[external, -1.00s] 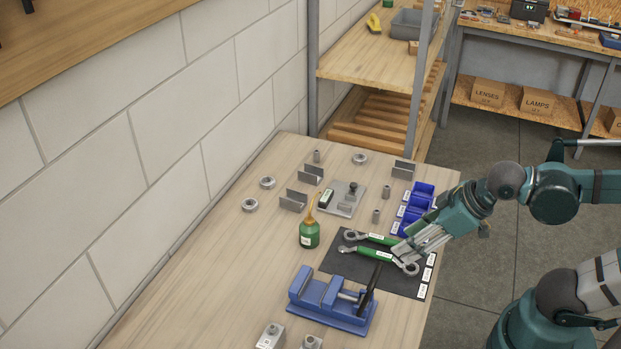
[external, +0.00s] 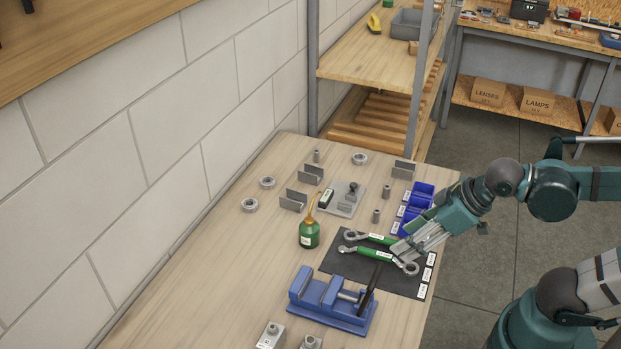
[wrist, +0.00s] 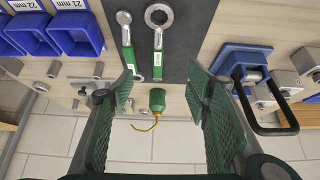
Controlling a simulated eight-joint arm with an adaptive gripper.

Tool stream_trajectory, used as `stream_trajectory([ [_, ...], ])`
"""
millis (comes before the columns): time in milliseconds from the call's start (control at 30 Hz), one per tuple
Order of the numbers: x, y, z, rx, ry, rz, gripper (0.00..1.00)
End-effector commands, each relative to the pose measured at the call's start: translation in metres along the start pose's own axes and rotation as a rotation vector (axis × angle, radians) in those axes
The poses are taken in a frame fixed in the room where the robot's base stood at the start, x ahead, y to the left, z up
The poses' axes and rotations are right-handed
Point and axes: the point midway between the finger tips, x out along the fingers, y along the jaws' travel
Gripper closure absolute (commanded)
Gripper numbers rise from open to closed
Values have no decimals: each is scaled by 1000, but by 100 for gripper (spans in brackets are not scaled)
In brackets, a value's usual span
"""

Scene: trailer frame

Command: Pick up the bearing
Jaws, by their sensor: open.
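Three grey metal rings that look like bearings lie flat on the wooden table in the external view: one at the back (external: 359,159), one at the left (external: 267,182) and one nearer at the left (external: 249,205). I cannot tell which one the task means. My gripper (external: 401,251) is above the dark mat on the table's right side, well apart from all three rings. In the wrist view my gripper (wrist: 160,97) has its two green fingers wide apart, with nothing held between them. I cannot make out the rings clearly in the wrist view.
Green-handled wrenches (external: 373,254) lie on the dark mat (external: 340,265). A green oil bottle (external: 309,235), a blue vise (external: 318,294), blue bins (external: 418,200) and upright metal brackets (external: 293,200) stand around. The table's left side is clear, along the block wall.

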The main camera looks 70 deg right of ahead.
Motion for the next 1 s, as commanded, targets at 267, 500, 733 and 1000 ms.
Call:
stream_trajectory([
  [267,-6,16,-33,-93,-38,17,52],
  [500,-8,38,-67,-211,-88,28,52],
  [733,-6,61,-98,-323,-139,30,52],
  [1000,1,91,-132,-454,-198,22,52],
])
